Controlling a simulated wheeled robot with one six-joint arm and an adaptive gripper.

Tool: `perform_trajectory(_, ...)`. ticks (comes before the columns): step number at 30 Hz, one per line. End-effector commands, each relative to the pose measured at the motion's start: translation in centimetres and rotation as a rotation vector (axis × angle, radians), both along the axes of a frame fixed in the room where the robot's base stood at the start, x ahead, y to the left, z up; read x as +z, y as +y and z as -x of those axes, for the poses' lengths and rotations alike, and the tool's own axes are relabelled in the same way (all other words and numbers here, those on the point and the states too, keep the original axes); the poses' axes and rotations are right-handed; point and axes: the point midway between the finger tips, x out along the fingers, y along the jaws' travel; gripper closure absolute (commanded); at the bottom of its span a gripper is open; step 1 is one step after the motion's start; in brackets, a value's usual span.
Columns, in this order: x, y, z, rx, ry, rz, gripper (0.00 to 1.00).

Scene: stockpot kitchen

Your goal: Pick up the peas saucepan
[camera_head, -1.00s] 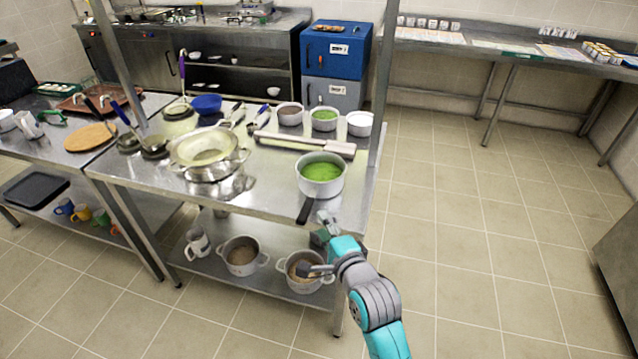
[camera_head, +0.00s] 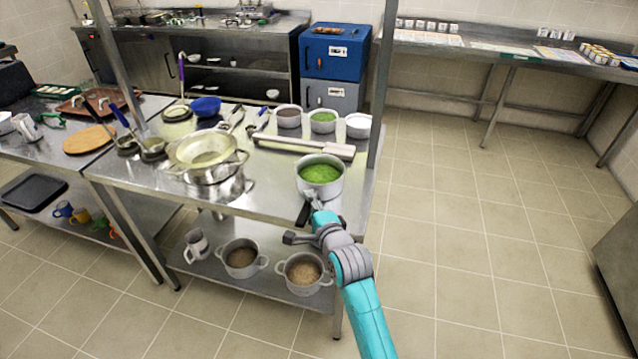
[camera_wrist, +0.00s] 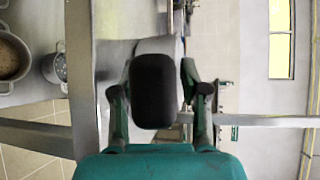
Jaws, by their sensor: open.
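The peas saucepan (camera_head: 330,195) is a light metal pan with green contents, upright near the front right corner of the steel table (camera_head: 262,203). Its dark handle (camera_head: 303,215) points toward me past the table's front edge. My gripper (camera_head: 312,203) is at the handle. In the wrist view, the handle (camera_wrist: 153,92) shows end-on as a dark rounded block between the two fingers of my gripper (camera_wrist: 157,75). The fingers are open, with a narrow gap visible on the right side. The handle hides most of the pan in that view.
A long steel utensil (camera_head: 303,146) lies behind the pan, with a smaller pot of green contents (camera_head: 323,124) farther back. A strainer on a pot (camera_head: 203,150) stands left. A table post (camera_head: 382,90) rises right of the pan. Pots (camera_head: 304,287) stand on the lower shelf.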

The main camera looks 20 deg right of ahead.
Motion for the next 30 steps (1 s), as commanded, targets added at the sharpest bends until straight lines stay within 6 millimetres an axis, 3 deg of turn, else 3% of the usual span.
perform_trajectory(5, 0.0, 0.0, 0.0, 0.0, 0.0, 0.0, 0.55)
perform_trajectory(11, 0.0, 0.0, 0.0, 0.0, 0.0, 0.0, 1.0)
perform_trajectory(24, 0.3, 0.0, 0.0, 0.0, -0.004, 0.001, 1.0)
perform_trajectory(30, 2.4, 0.0, 0.0, 0.001, -0.007, 0.002, 1.0)
